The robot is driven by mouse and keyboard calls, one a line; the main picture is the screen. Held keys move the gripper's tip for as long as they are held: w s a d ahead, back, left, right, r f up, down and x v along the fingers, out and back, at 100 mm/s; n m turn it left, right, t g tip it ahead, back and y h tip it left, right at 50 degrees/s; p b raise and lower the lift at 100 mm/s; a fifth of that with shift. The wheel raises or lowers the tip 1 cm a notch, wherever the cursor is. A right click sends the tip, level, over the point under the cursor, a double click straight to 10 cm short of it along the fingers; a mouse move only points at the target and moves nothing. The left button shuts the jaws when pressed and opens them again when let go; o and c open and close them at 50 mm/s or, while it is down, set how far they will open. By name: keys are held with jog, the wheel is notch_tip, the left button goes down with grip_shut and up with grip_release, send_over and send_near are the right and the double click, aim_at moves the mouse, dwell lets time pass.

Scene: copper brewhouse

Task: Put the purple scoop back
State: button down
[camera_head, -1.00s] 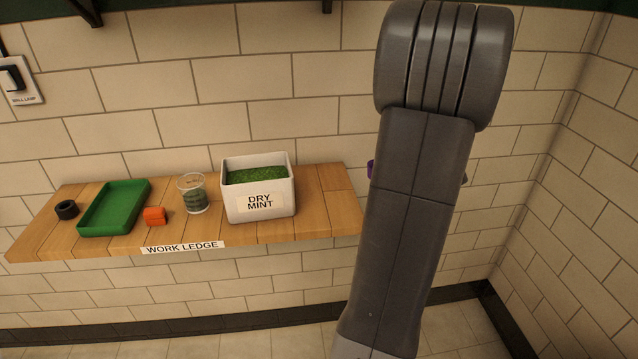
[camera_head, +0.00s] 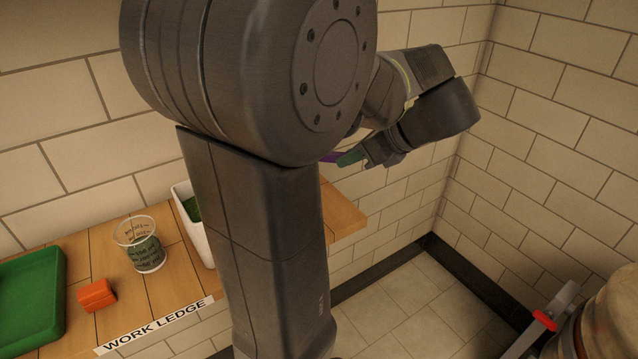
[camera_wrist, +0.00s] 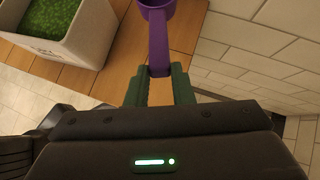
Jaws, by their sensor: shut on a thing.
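The purple scoop (camera_wrist: 158,38) is in my gripper (camera_wrist: 159,88), whose green fingers are shut on its handle in the wrist view. The scoop's cup end is cut off at the top of that view. In the head view a small purple part of the scoop (camera_head: 331,157) shows beside my gripper (camera_head: 352,158), near the ledge's right end. The rest of it is hidden behind my arm. The white bin of green dry mint (camera_wrist: 70,30) stands left of the scoop in the wrist view; in the head view my arm hides most of the bin (camera_head: 184,207).
The wooden work ledge (camera_head: 345,215) runs along the tiled wall; its right end is bare. A red-banded object (camera_head: 545,320) is at lower right.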

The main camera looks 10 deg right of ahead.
notch_tip(320, 180, down, 7)
jog(key=shift+r+b, duration=0.1)
jog(key=shift+b, duration=0.25)
jog(key=c, duration=1.3)
grip_release()
jog(key=shift+o, duration=0.2)
jog(key=shift+s+d+r, duration=0.1)
jog(key=shift+d+r, duration=0.05)
jog(key=shift+r, duration=0.05)
jog(key=p+v, duration=0.1)
jog(key=v, duration=1)
jog(key=shift+s, duration=0.15)
jog(key=shift+d+r, duration=0.1)
jog(key=shift+r, duration=0.05)
